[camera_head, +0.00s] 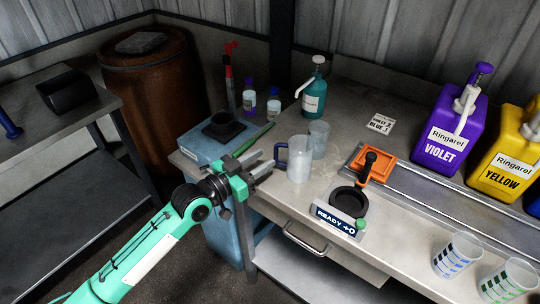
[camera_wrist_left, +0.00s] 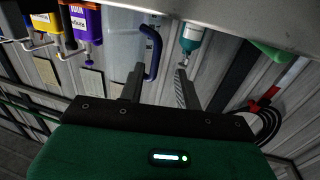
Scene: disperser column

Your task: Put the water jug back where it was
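The water jug (camera_head: 299,160) is a translucent pitcher with a blue handle. It stands upright near the front left edge of the workbench, its handle on the left side. In the left wrist view, the clear jug body (camera_wrist_left: 113,40) and blue handle (camera_wrist_left: 153,52) show beyond the fingers. My left gripper (camera_head: 265,168) is just left of the handle; its fingers are open and empty. In the left wrist view, the handle lies between and just ahead of the open fingertips (camera_wrist_left: 159,72). I cannot tell whether they touch it. My right gripper is not in view.
A clear cup (camera_head: 319,135) stands close behind the jug. A teal pump bottle (camera_head: 314,98) is farther back. An orange device (camera_head: 374,163) with a black round holder is to the right. A blue box (camera_head: 197,145) with a black top piece sits left. Violet (camera_head: 440,150) and yellow (camera_head: 505,165) dispensers stand right.

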